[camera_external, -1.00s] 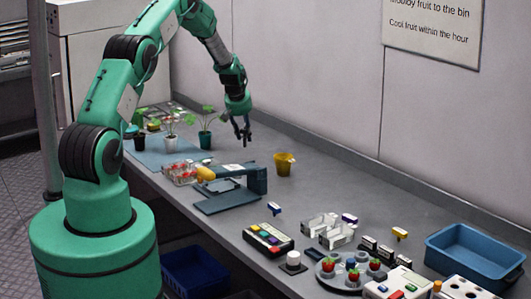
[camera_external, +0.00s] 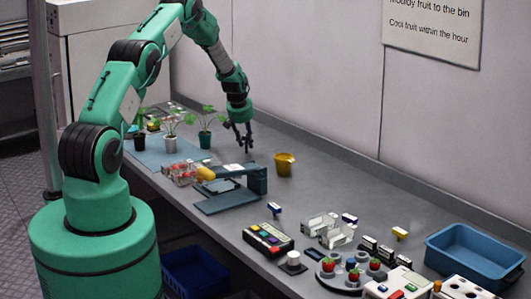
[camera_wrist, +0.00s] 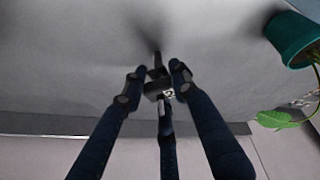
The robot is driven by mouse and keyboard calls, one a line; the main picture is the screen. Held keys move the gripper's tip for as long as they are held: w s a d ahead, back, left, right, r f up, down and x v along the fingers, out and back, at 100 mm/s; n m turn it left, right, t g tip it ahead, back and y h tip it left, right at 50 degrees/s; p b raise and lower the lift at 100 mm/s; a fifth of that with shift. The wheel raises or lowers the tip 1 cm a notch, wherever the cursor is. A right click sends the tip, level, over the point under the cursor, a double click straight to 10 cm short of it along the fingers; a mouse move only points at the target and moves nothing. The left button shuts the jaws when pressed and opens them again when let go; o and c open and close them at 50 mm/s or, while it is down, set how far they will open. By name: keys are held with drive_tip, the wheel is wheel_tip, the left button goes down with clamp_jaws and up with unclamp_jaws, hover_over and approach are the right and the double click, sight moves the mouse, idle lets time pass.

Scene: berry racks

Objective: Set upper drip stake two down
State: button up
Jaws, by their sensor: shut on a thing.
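My gripper (camera_external: 245,147) hangs over the grey bench, between the teal plant pot and the yellow bucket. Its fingers are closed together, with the tips close to the bench top. In the wrist view the fingertips (camera_wrist: 157,78) close around a small dark stake with a pale tag (camera_wrist: 167,95). The tag seems to carry a mark, too blurred to read surely.
The teal pot (camera_external: 205,141) with a plant stands left of my gripper; it also shows in the wrist view (camera_wrist: 290,38). A yellow bucket (camera_external: 284,165) is to the right. A blue stand (camera_external: 257,180) is in front. The bench behind, towards the wall, is clear.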

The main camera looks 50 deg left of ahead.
drive_tip(key=shift+f, duration=0.2)
drive_tip(key=o, duration=0.8)
drive_tip(key=shift+o, duration=0.2)
drive_tip(key=shift+r, duration=0.15)
drive_tip(key=v, duration=1.2)
drive_tip(key=shift+r, duration=0.1)
idle(0.7)
